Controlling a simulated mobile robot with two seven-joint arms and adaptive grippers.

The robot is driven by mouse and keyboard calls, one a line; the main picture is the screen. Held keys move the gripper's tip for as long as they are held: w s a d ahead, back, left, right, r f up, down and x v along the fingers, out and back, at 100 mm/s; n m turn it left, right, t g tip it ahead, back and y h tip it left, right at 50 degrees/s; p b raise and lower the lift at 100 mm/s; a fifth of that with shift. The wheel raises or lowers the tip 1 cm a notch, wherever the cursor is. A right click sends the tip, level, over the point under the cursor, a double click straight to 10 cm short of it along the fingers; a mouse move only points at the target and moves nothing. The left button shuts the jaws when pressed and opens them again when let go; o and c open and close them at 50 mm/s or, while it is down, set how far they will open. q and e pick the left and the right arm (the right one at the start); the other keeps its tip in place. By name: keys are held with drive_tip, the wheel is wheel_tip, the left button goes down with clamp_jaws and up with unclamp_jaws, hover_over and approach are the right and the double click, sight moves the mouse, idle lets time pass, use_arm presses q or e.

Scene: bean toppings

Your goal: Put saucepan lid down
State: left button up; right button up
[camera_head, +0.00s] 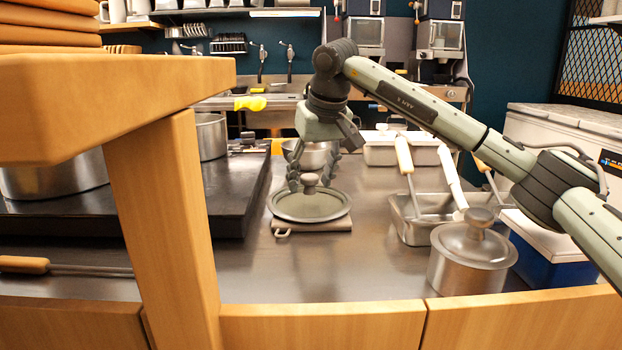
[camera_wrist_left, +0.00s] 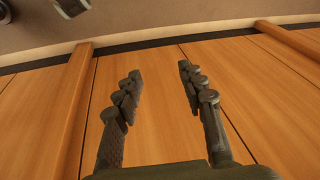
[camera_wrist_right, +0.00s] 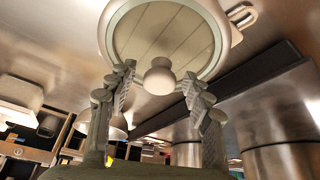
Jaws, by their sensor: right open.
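The saucepan lid (camera_head: 310,206) is a round grey-green disc with a metal rim and a knob on top. It lies on a flat brownish board (camera_head: 313,227) on the steel counter. My right gripper (camera_head: 312,186) is above the lid, with its open fingers on either side of the knob. In the right wrist view the lid (camera_wrist_right: 165,35) and its knob (camera_wrist_right: 159,76) show between the spread fingers, apart from them. In the left wrist view my left gripper (camera_wrist_left: 158,85) is open and empty in front of wooden panels.
A lidded steel pot (camera_head: 466,270) and a metal tray (camera_head: 418,230) with handled utensils stand to the right of the lid. Large pots sit on a dark cooktop (camera_head: 225,200) at left. A wooden post (camera_head: 160,220) and shelf rise in front of it. Counter in front of the lid is clear.

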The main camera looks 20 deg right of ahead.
drive_tip(key=v, duration=1.1)
drive_tip(key=shift+r, duration=0.3)
drive_tip(key=shift+s, duration=0.2)
